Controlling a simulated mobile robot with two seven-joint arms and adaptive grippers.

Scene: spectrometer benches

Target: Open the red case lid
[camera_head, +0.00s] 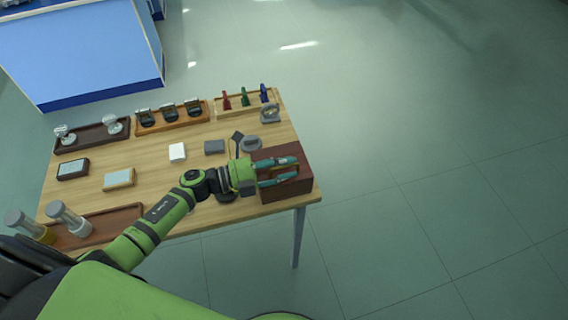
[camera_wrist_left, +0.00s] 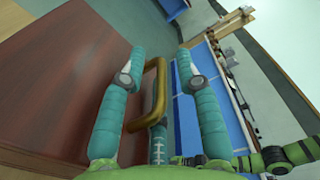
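The dark red case (camera_head: 294,190) sits at the right end of the wooden table; its lid looks closed. In the left wrist view the case (camera_wrist_left: 60,70) fills the left side, and its brass handle (camera_wrist_left: 157,90) stands between my finger pads. My left gripper (camera_head: 287,169) reaches over the case from the left, with its two teal fingers apart. The wrist view also shows the fingers (camera_wrist_left: 161,62) spread on either side of the handle, not visibly closed on it. My right gripper is in neither view.
The wooden table (camera_head: 135,150) holds several trays at its back, including one with red, green and blue pieces (camera_head: 245,97). Small grey blocks and a white block (camera_head: 177,152) lie mid-table. Open floor lies right of the table.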

